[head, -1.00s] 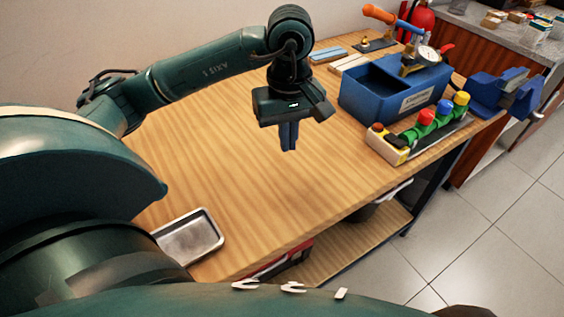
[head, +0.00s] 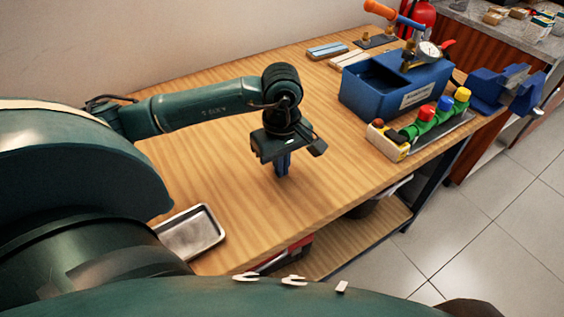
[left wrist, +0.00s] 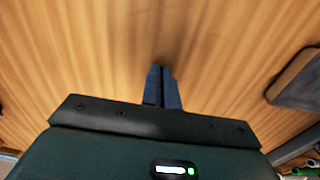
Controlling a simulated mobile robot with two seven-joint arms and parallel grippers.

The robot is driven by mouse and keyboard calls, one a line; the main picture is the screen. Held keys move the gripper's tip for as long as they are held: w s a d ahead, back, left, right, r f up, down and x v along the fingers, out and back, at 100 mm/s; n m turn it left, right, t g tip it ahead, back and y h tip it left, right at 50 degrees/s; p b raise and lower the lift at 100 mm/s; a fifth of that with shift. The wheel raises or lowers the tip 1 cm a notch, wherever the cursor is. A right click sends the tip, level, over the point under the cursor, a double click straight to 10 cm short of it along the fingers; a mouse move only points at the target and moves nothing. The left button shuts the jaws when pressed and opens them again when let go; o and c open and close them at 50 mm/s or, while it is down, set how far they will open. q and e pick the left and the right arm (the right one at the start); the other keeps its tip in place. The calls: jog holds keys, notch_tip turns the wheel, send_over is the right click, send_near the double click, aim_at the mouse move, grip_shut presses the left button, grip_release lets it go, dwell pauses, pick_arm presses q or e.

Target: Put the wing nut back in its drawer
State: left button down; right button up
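My left gripper (head: 283,165) is over the middle of the wooden bench, pointing down, with its blue fingers close above the bench top. In the left wrist view its two fingers (left wrist: 162,85) lie side by side with no clear gap, and I see nothing held between them. I cannot make out a wing nut in either view. No drawer shows either. My right gripper is not in view.
On the bench (head: 330,170) stand a blue box (head: 400,102), a valve manifold with coloured caps (head: 425,125) and a blue vise (head: 505,90). A metal tray (head: 190,233) lies at the near left. The bench around my left gripper is clear.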

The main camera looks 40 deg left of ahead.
pick_arm(q)
jog(key=shift+f, duration=0.2)
jog(key=c, duration=1.7)
grip_release()
jog(key=shift+r, duration=0.1)
jog(key=shift+r, duration=0.1)
